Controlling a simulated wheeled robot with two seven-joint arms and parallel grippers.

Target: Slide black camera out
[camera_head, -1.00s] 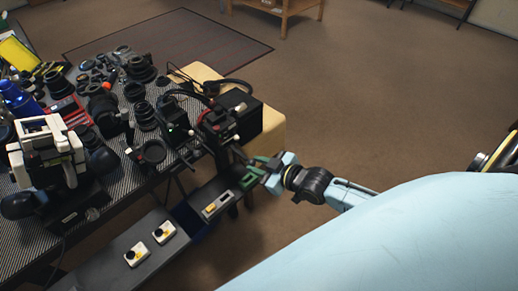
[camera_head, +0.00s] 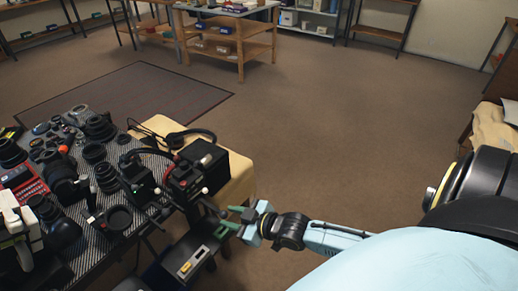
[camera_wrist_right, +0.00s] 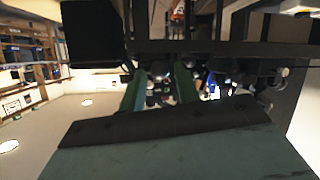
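A black camera-like body with a red part (camera_head: 184,180) stands at the table's right edge in the head view. I cannot tell for sure that it is the black camera. My right gripper (camera_head: 232,222) is just below and right of it, by the table edge. Its green fingers look apart in the right wrist view (camera_wrist_right: 159,90), with nothing clearly held between them. Dark, blurred clutter shows beyond the fingers.
A black box (camera_head: 208,160) stands behind the camera-like body, beside a tan surface (camera_head: 240,178). Lenses and other parts crowd the patterned table (camera_head: 90,262). A grey drawer or tray (camera_head: 212,243) lies below my right gripper. Open floor (camera_head: 330,150) is to the right.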

